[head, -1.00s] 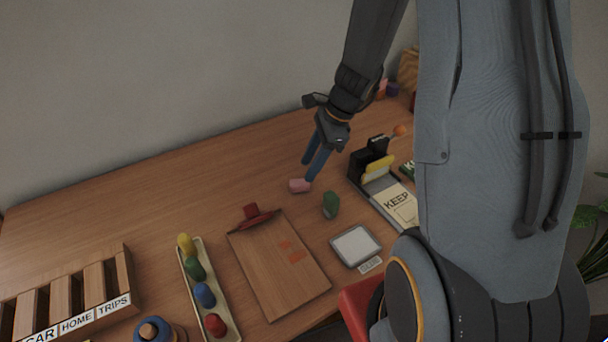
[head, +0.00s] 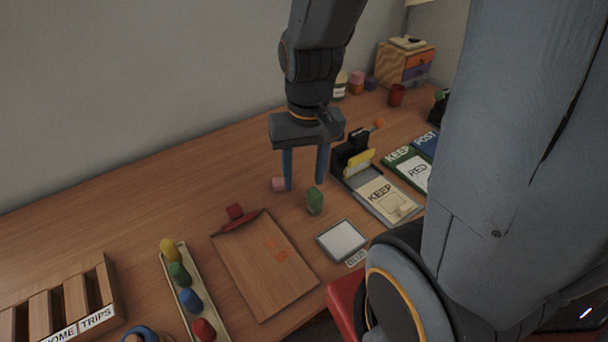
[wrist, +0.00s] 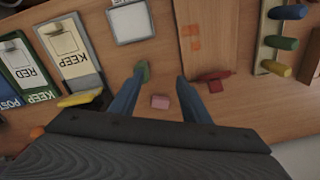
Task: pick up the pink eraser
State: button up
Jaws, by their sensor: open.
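The pink eraser (head: 279,184) lies on the wooden desk, beside the left finger of my gripper in the head view. My gripper (head: 304,187) points down with its two blue fingers apart and nothing between them that I can see held. In the wrist view the eraser (wrist: 160,102) shows in the gap between the fingers of my gripper (wrist: 158,82), nearer their bases than their tips in the picture. I cannot tell how high the fingertips are above the desk.
A green object (head: 315,200) stands close to the right finger. A clipboard (head: 265,265) with a red clip, a grey-framed pad (head: 342,241) and a KEEP tray (head: 376,196) lie nearby. A tray of coloured pieces (head: 177,300) is at front left. The back-left desk is clear.

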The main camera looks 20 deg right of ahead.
aim_at(279, 184)
jog(key=u, duration=0.05)
jog(key=k, duration=0.5)
jog(key=z, duration=1.3)
jog(key=i, duration=0.6)
jog(key=u, duration=1.1)
